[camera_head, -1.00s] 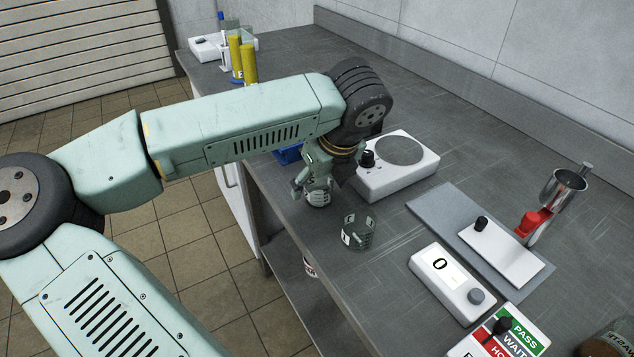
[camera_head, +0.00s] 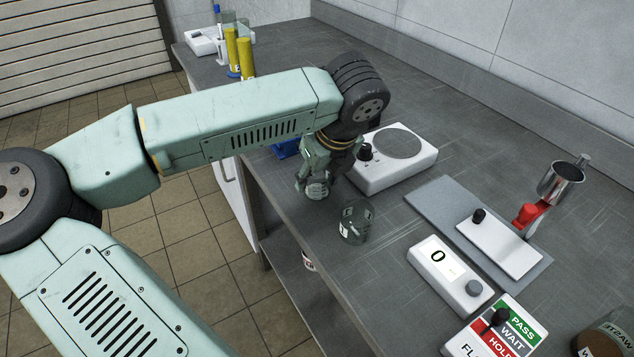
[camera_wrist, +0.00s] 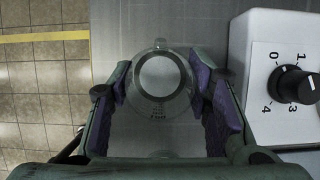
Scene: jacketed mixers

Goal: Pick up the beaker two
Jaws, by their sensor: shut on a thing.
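A small clear glass beaker (camera_wrist: 160,85) is between the purple-padded fingers of my gripper (camera_wrist: 162,100) in the wrist view. In the head view my gripper (camera_head: 318,183) is low over the bench's front edge area, shut on this beaker (camera_head: 317,190), which the fingers partly hide. A second clear beaker (camera_head: 355,223) with a white label stands upright on the bench, to the right and nearer the camera. I cannot read a number on either beaker. I cannot tell whether the held beaker touches the bench.
A white stirrer with a round plate (camera_head: 398,145) stands close right of my gripper. A balance reading 0 (camera_head: 450,275), a grey slab with a white device (camera_head: 500,245), a pass/wait/hold sign (camera_head: 497,330) and a waste jar (camera_head: 607,335) are further right. Yellow cylinders (camera_head: 240,55) stand behind.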

